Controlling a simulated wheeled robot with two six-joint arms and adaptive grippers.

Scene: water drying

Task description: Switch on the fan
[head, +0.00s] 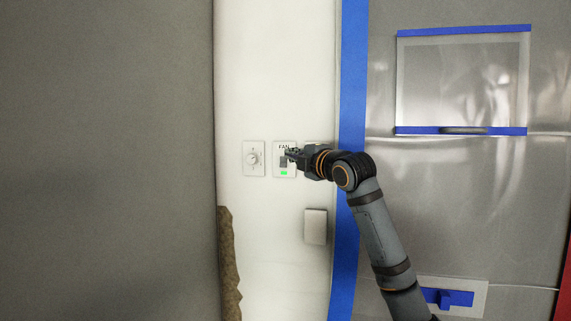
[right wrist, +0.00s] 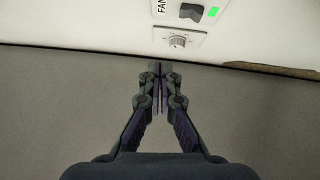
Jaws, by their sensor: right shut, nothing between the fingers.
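The fan switch plate (head: 291,172), labelled FAN, is on the white wall in the head view, with a green light lit below its dark rocker. My right gripper (head: 288,154) is shut and empty, its tips in front of this plate and overlapping the rocker in the picture. I cannot tell whether they touch it. In the right wrist view the dark fan rocker (right wrist: 191,12) and its green light show at the top edge. My shut right gripper (right wrist: 160,68) points below them, with the dial plate between. My left gripper is not in view.
A round dial plate (head: 252,158) is left of the fan switch. A blank white plate (head: 316,226) is lower right. Blue tape (head: 350,90) edges plastic sheeting (head: 455,190) on the right. A large grey surface (head: 105,160) fills the left.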

